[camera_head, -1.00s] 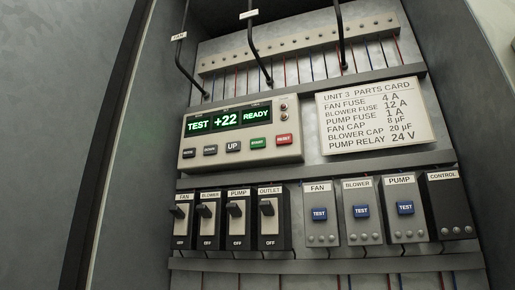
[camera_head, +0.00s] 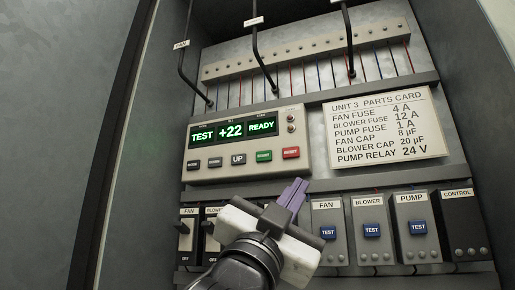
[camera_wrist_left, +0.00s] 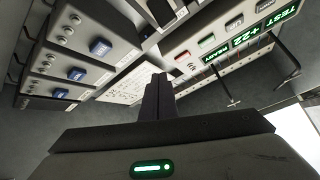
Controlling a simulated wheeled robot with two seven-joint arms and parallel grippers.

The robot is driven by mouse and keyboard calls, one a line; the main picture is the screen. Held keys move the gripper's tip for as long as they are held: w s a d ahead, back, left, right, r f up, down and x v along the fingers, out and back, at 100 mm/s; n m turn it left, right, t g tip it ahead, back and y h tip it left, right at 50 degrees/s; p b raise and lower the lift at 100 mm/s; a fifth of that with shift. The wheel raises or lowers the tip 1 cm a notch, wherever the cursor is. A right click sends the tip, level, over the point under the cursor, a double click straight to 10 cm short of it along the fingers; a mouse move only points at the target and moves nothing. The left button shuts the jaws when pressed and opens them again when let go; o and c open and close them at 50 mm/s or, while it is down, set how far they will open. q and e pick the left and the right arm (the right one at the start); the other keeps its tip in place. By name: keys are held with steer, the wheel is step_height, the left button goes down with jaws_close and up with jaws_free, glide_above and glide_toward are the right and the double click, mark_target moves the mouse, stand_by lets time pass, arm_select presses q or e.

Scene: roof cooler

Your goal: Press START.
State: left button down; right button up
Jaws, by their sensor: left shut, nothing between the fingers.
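The green START button (camera_head: 264,156) sits in the lower row of the beige control panel (camera_head: 210,175), between the dark UP button (camera_head: 238,159) and the red RESET button (camera_head: 291,153). The panel's display reads TEST, +22, READY. My left gripper (camera_head: 297,186) is shut and empty, its purple-grey fingers pointing up, with the tips below the RESET button in the picture and apart from START. In the left wrist view, the shut fingers (camera_wrist_left: 158,92) point toward the panel, and the green button (camera_wrist_left: 206,40) shows beyond them. My right gripper is not in view.
Below the panel are breaker switches (camera_head: 184,235), partly hidden by my left gripper, and relay modules with blue TEST buttons (camera_head: 372,230). A white parts card (camera_head: 390,128) is to the right. Black cables (camera_head: 257,55) hang above. Cabinet walls close in both sides.

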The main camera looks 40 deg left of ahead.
mark_target(258, 155)
arm_select(q)
steer(key=s+a+r+n+y, duration=0.4)
steer(key=s+a+r+y, duration=0.2)
steer(key=a+r+y, duration=0.1)
step_height(258, 155, up, 2)
steer(key=shift+s+a+r+y+p, duration=0.2)
steer(key=shift+s+y+p, duration=0.15)
steer(key=shift+y, duration=0.55)
steer(key=shift+w+d, duration=0.1)
steer(key=shift+w+a+p, duration=0.15)
steer(key=shift+w+a, duration=0.2)
steer(key=shift+w, duration=1.05)
steer(key=shift+w+a+p, duration=0.15)
steer(key=shift+w+a, duration=0.25)
steer(key=shift+w, duration=1.05)
steer(key=shift+w+a+p, duration=0.15)
steer(key=shift+w+a, duration=0.2)
steer(key=shift+w, duration=1.05)
steer(key=shift+w, duration=0.15)
steer(key=shift+w, duration=0.3)
